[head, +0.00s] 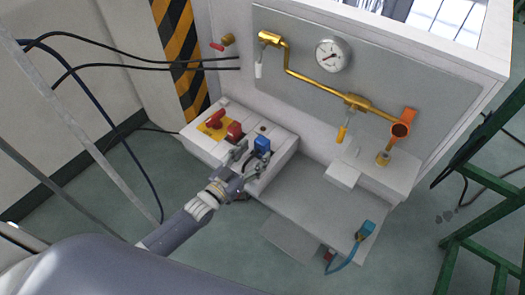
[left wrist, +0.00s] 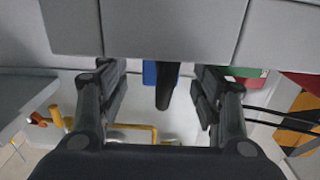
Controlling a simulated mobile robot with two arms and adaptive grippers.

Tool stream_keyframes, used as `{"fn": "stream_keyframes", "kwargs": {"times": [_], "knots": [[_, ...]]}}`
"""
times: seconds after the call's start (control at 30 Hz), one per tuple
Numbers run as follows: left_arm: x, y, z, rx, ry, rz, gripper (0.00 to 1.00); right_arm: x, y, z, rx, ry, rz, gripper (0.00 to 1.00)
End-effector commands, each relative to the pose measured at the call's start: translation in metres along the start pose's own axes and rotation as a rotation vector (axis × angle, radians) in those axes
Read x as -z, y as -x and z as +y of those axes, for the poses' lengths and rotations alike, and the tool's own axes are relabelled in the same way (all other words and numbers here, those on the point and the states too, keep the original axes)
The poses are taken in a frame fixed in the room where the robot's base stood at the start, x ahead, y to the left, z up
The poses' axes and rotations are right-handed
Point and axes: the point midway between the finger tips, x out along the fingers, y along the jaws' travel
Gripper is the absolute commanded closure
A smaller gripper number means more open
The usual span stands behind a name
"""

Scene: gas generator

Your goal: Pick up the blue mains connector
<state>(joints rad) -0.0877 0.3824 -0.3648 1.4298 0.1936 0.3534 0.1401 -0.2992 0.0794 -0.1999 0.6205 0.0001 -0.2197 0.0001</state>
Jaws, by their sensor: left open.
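A blue connector (head: 262,144) sits at the right end of the white control box. In the left wrist view its blue body (left wrist: 152,73) shows partly hidden behind a grey panel, with a black part (left wrist: 165,90) extending from it. My left gripper (head: 246,160) is open beside the blue connector; in the wrist view the black part lies between the two fingers, with gaps on both sides. A second, lighter blue connector (head: 366,229) with a blue cable lies at the lower right, away from the gripper. My right gripper is not in view.
The control box (head: 193,147) carries red switches (head: 215,118) left of the gripper. Behind stand a panel with a gauge (head: 332,54) and yellow pipes (head: 318,80). A green metal frame (head: 478,190) stands at the right. Black cables hang at the left.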

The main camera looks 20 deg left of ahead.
Motion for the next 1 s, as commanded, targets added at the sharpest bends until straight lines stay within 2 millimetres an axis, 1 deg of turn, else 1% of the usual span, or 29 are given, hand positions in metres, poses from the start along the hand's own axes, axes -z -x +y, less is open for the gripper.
{"fn": "stream_keyframes", "kwargs": {"times": [0.1,0.3,0.43,0.63,0.67,0.7,0.87,0.9,1.0], "knots": [[-0.002,-0.013,-0.001,0.0,0.0,0.003,0.4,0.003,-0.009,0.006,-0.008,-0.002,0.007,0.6],[-0.002,-0.043,-0.001,0.0,0.001,0.003,0.4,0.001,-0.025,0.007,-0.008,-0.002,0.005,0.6],[-0.001,-0.051,-0.001,0.0,0.001,0.0,0.4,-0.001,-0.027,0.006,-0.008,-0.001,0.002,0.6],[0.0,-0.051,-0.001,0.0,0.001,-0.001,0.4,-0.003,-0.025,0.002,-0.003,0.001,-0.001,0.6],[0.0,-0.051,-0.001,0.0,0.001,-0.001,0.45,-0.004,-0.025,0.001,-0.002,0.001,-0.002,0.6],[0.0,-0.051,-0.001,0.0,0.001,-0.001,0.54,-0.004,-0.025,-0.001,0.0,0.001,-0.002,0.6],[0.0,-0.051,-0.001,0.0,0.0,-0.001,0.9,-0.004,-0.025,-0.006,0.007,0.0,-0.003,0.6],[0.0,-0.051,-0.001,0.0,0.0,-0.001,0.93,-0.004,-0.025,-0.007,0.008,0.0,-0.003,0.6],[0.001,-0.051,-0.001,0.0,0.0,0.001,0.93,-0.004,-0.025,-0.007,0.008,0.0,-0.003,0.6]]}}
